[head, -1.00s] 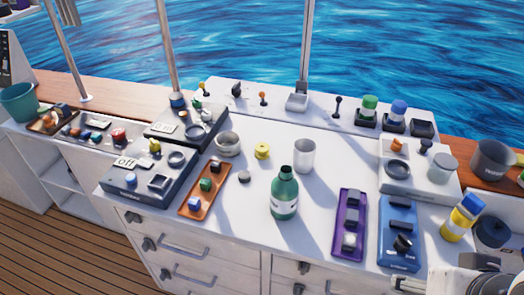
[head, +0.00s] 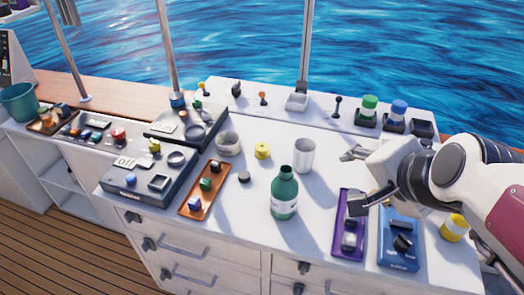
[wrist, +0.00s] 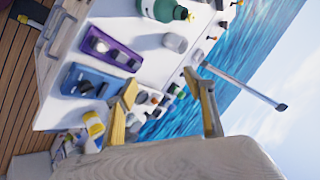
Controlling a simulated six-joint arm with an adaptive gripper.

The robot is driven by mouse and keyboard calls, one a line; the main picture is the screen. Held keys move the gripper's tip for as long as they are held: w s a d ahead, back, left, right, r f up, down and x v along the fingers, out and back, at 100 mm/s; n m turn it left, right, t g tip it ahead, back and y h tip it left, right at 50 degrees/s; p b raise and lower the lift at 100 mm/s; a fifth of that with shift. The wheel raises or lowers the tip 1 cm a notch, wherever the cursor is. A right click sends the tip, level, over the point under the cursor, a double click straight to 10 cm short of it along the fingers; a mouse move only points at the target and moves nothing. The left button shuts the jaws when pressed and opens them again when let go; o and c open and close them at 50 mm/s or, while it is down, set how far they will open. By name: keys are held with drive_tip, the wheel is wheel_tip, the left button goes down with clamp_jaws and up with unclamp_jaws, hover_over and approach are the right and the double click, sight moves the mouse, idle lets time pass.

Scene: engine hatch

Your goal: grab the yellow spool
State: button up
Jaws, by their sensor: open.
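The yellow spool (head: 262,150) stands upright on the white counter in the head view, between a round metal bowl (head: 228,144) and a metal cup (head: 304,156). I cannot make it out in the wrist view. My gripper (head: 353,178) is open and empty, to the right of the spool and beyond the cup, above the right part of the counter. Its fingers point left, with a clear gap to the spool. In the wrist view its two fingers (wrist: 165,98) are spread apart with nothing between them.
A green bottle (head: 284,196) stands in front of the cup. A small dark disc (head: 244,177) and an orange tray (head: 203,189) lie front-left of the spool. A purple panel (head: 346,238) and a blue panel (head: 400,246) sit below my gripper.

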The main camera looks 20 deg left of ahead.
drive_tip(key=w+a+m+t+y, duration=0.1)
drive_tip(key=w+a+m+t, duration=0.1)
drive_tip(key=w+a+m, duration=0.6)
drive_tip(key=m+t+h, duration=0.2)
drive_tip(key=m, duration=1.2)
hover_over(260, 151)
drive_tip(key=s+d, duration=0.3)
drive_tip(key=s, duration=0.1)
wheel_tip(260, 151, down, 12)
drive_tip(key=a+f+m+h, duration=0.1)
drive_tip(key=f+m, duration=0.1)
drive_tip(key=f, duration=0.1)
drive_tip(key=a+f+m, duration=0.1)
drive_tip(key=f+m, duration=0.1)
drive_tip(key=f, duration=0.1)
drive_tip(key=s+a+f+m+t+h, duration=0.1)
drive_tip(key=f+m, duration=0.1)
drive_tip(key=f, duration=0.1)
drive_tip(key=shift+a+f+m+h, duration=0.15)
drive_tip(key=shift+f+m+h, duration=0.15)
drive_tip(key=shift+s+f+m, duration=0.1)
drive_tip(key=shift+f+m, duration=0.2)
drive_tip(key=shift+f, duration=0.05)
drive_tip(key=shift+x, duration=1.3)
drive_tip(key=shift+x, duration=2.6)
